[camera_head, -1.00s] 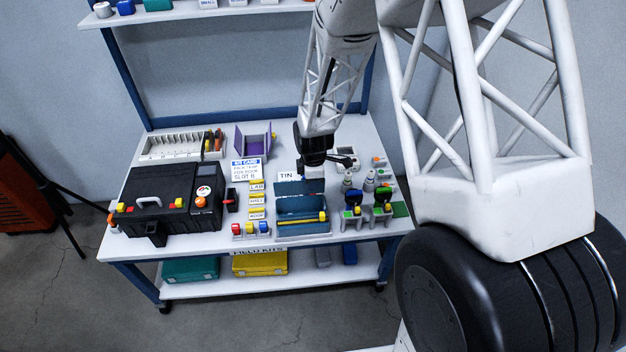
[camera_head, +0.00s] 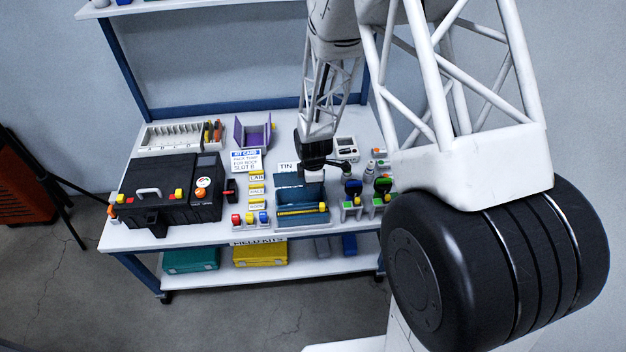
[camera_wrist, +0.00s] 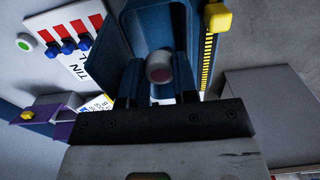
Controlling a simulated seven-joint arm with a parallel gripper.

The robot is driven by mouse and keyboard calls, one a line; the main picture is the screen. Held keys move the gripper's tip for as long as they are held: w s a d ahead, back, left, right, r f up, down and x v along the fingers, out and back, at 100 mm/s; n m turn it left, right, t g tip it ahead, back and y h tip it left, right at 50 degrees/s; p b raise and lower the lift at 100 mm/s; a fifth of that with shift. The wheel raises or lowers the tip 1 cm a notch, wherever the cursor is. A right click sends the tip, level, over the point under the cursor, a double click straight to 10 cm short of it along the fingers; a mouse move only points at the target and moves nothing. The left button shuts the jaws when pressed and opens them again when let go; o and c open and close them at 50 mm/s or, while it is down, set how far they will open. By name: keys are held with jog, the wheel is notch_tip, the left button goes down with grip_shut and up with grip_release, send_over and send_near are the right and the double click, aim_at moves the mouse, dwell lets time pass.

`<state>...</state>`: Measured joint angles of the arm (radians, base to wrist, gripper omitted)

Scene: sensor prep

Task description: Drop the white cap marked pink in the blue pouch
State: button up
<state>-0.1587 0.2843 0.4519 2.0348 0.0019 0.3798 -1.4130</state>
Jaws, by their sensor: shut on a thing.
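My gripper (camera_wrist: 160,80) is shut on the white cap (camera_wrist: 158,66), which has a dark pink mark on its face. The cap also shows as a small white shape under my gripper in the head view (camera_head: 314,176). The blue pouch (camera_head: 289,197) stands open-topped on the bench, with a yellow strip along its front. In the wrist view the pouch (camera_wrist: 133,35) lies behind the cap, and the cap appears over its opening. The cap's height above the pouch is hard to tell.
A TIN label (camera_head: 286,167) lies behind the pouch. Coloured-top fittings (camera_head: 353,187) stand close on its right. Red, yellow and blue pieces (camera_head: 250,218) and a black case (camera_head: 173,190) are on its left. A purple holder (camera_head: 252,131) stands behind.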

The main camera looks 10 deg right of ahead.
jog(key=shift+f, duration=0.1)
jog(key=o, duration=1)
jog(key=shift+c, duration=1.2)
jog(key=shift+o, duration=0.7)
jog(key=shift+w, duration=0.1)
jog(key=shift+w+r, duration=0.1)
jog(key=shift+r, duration=1.2)
jog(key=shift+o, duration=0.4)
jog(key=shift+r, duration=2.2)
jog(key=shift+s, duration=0.2)
